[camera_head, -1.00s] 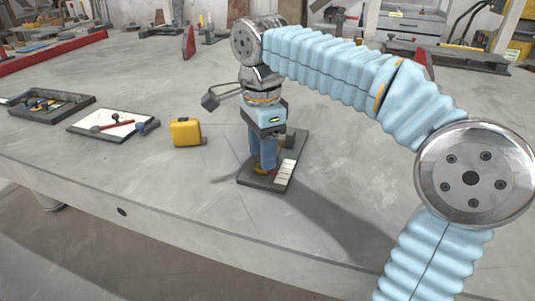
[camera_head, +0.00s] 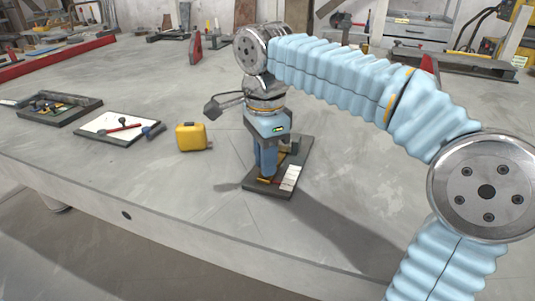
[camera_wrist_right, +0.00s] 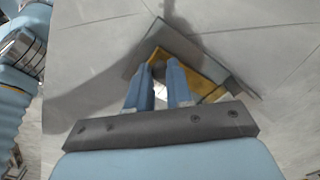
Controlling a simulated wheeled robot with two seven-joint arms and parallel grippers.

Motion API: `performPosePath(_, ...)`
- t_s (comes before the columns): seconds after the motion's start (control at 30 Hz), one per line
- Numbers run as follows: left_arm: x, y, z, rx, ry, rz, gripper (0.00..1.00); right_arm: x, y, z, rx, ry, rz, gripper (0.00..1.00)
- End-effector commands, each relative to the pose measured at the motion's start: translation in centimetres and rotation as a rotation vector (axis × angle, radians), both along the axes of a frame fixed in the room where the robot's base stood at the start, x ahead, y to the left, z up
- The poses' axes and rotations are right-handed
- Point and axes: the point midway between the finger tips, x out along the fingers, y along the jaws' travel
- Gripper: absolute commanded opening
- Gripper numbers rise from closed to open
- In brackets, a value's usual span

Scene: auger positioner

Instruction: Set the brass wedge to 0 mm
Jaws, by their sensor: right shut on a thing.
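The positioner is a small dark base plate (camera_head: 250,187) on the bench, with a white scale strip (camera_head: 289,178) along its right side. A thin red line points at the strip; its reading is too small to tell. Brass-coloured metal, the wedge (camera_head: 264,181), shows low beside my fingers, and a yellow-brass surface also shows in the right wrist view (camera_wrist_right: 205,86). My right gripper (camera_head: 266,174) points down over the plate. In the right wrist view its fingers (camera_wrist_right: 159,75) are closed on a small greyish part, mostly hidden between the tips. My left gripper is not in view.
A yellow box (camera_head: 192,137) stands left of the positioner. A white-topped tray (camera_head: 106,138) with a red-handled tool and a dark tray (camera_head: 60,120) of small parts lie further left. The bench is clear to the right and in front of the positioner.

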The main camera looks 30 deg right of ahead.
Motion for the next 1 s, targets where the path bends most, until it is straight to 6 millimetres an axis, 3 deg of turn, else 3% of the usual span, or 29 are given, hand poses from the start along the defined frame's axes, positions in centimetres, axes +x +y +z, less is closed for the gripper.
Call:
performPosePath(0.1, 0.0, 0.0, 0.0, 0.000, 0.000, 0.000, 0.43, -1.0, 1.2, 0.0, 0.001, -0.001, 0.003, 0.00)
performPosePath(0.33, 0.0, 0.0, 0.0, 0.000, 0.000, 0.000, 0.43, -1.2, 1.4, 0.0, 0.002, 0.004, 0.004, 0.00)
performPosePath(0.37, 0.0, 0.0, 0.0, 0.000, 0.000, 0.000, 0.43, -1.2, 1.4, 0.0, 0.003, 0.004, 0.004, 0.22)
performPosePath(0.53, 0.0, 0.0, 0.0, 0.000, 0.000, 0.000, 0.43, -1.1, 1.4, 0.0, 0.002, 0.002, 0.003, 0.46)
performPosePath(0.83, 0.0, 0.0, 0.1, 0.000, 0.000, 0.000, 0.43, -1.1, 1.3, 0.2, 0.001, 0.000, 0.001, 0.46)
performPosePath(1.0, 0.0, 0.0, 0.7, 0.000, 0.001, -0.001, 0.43, -1.0, 1.3, 2.5, 0.002, -0.003, 0.002, 0.46)
